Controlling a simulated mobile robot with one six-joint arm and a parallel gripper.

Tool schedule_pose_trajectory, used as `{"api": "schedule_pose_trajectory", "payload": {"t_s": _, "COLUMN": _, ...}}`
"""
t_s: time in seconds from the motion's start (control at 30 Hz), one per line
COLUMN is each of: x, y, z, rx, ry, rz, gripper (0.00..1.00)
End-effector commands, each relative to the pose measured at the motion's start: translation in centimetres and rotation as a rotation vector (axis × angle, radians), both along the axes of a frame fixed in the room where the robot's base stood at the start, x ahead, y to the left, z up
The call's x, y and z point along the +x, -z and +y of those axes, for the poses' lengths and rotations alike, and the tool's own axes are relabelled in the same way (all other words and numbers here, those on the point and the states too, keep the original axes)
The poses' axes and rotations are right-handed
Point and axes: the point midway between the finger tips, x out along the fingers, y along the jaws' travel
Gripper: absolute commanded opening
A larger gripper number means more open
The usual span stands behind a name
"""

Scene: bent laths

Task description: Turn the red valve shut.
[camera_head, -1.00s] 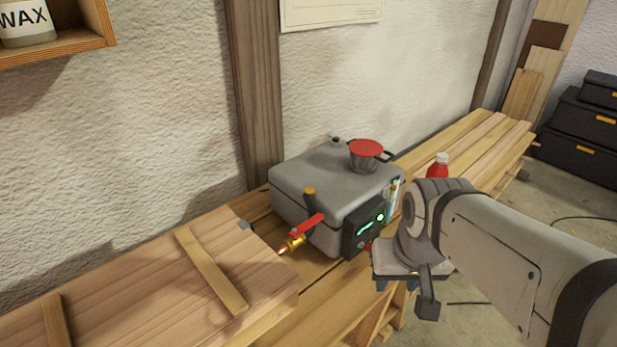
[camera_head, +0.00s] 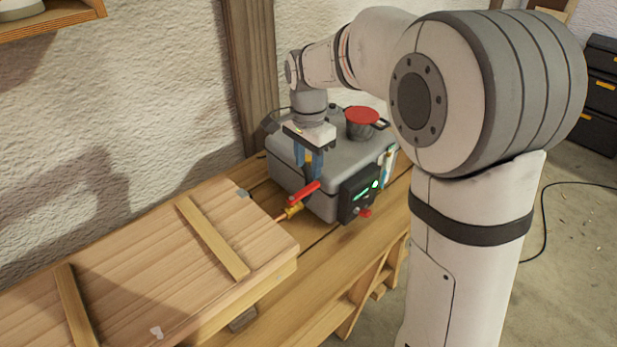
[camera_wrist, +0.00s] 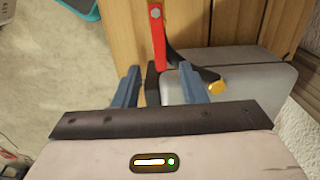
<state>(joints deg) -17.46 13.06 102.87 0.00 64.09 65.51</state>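The red valve lever (camera_head: 304,193) sits on a brass fitting (camera_head: 293,210) at the front of the grey steam box (camera_head: 352,160). It lies roughly along the copper pipe. My gripper (camera_head: 309,165) points down just above the lever's end near the box. In the wrist view my gripper (camera_wrist: 160,87) is open, fingers apart on either side of the lever's line. I cannot tell whether a finger touches it.
A dark post with a yellow cap (camera_wrist: 216,88) stands close beside the right finger. A red-lidded pot (camera_head: 362,122) is on top of the box, and a lit panel (camera_head: 362,193) is on its front. A long wooden box (camera_head: 150,260) lies left on the bench (camera_head: 330,262).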

Motion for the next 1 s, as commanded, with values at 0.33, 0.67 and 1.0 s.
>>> {"api": "schedule_pose_trajectory", "payload": {"t_s": 0.33, "x": -0.1, "y": 5.2, "z": -0.1, "rx": -0.001, "ry": -0.001, "rz": 0.003, "gripper": 0.38}}
{"api": "schedule_pose_trajectory", "payload": {"t_s": 0.67, "x": -0.1, "y": 6.0, "z": -0.1, "rx": 0.0, "ry": -0.002, "rz": 0.0, "gripper": 0.38}}
{"api": "schedule_pose_trajectory", "payload": {"t_s": 1.0, "x": -0.1, "y": 6.0, "z": -0.1, "rx": 0.0, "ry": -0.002, "rz": 0.0, "gripper": 0.15}}
